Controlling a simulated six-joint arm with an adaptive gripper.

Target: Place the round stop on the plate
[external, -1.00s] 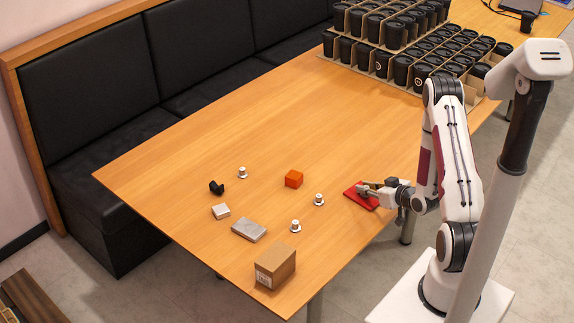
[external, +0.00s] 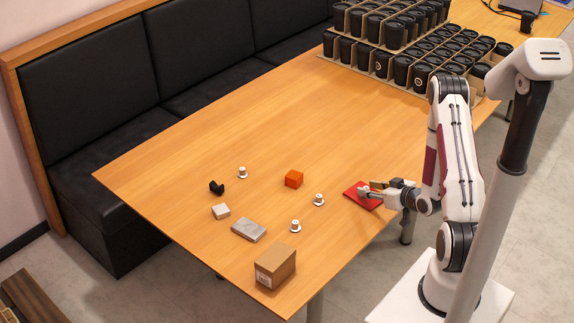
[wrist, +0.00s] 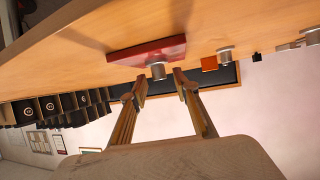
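The red plate (external: 354,196) lies flat near the right edge of the table and also shows in the wrist view (wrist: 125,54). A silver round stop (wrist: 157,71) appears to stand on the plate in the wrist view, just beyond my fingertips. My gripper (external: 371,188) is over the plate's near side in the external view. In the wrist view my gripper (wrist: 160,82) has its two fingers apart with a clear gap and nothing held between them. Other round stops (external: 319,200), (external: 295,226), (external: 242,173) stand on the table to the left.
An orange cube (external: 293,179), a black block (external: 217,188), a small silver block (external: 221,211), a grey slab (external: 248,229) and a cardboard box (external: 275,267) are on the table. Trays of black cups (external: 400,60) fill the far end. The middle of the table is clear.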

